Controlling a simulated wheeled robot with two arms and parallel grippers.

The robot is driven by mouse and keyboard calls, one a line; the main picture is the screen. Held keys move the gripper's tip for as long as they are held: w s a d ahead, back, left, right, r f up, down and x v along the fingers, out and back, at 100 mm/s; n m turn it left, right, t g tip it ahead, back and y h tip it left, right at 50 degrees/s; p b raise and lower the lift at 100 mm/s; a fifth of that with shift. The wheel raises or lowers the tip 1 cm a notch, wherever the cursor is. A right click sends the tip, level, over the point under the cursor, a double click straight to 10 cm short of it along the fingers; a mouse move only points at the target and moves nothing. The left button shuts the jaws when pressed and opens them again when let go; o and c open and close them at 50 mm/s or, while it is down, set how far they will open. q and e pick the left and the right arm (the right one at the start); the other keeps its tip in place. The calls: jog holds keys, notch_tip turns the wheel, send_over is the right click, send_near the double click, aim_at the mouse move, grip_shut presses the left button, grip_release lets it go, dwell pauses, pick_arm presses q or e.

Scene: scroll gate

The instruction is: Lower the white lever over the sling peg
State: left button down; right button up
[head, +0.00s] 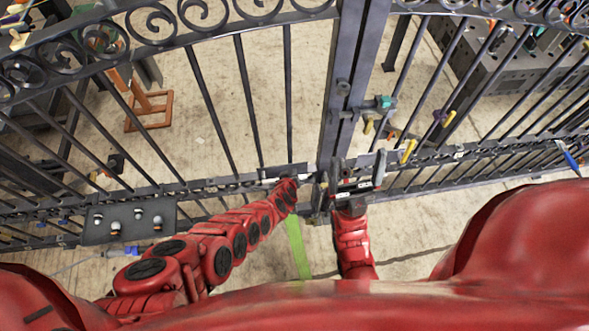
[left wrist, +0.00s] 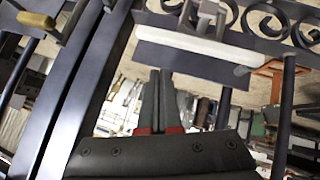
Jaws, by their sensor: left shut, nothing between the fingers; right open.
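The white lever (left wrist: 195,42) lies across a dark plate on the gate in the left wrist view, sloping slightly down to the right. In the head view only a thin pale strip of it (head: 276,172) shows by the gate's mid rail. My left gripper (head: 291,179) is at that strip; its fingers (left wrist: 158,88) are shut and empty, below the lever in the wrist view. I cannot tell whether they touch it. My right gripper (head: 357,168) is open beside the centre post.
The dark gate post (head: 344,75) stands between the grippers. A latch with a teal knob (head: 383,102) and yellow-handled fittings (head: 408,151) are to its right. A plate with several round knobs (head: 128,220) hangs at left. A green strip (head: 297,248) lies on the floor.

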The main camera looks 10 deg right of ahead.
pick_arm(q)
jog(key=f+b, duration=0.1)
jog(key=b, duration=0.1)
jog(key=f+b, duration=0.1)
jog(key=b, duration=0.1)
jog(key=f+y+b, duration=0.1)
jog(key=b, duration=0.1)
jog(key=shift+s+d+f+m, duration=0.2)
jog(key=shift+d+f+m, duration=0.1)
jog(key=shift+m, duration=0.1)
dwell(0.3)
jog(key=shift+s+f, duration=0.1)
jog(key=shift+s, duration=0.05)
dwell(0.4)
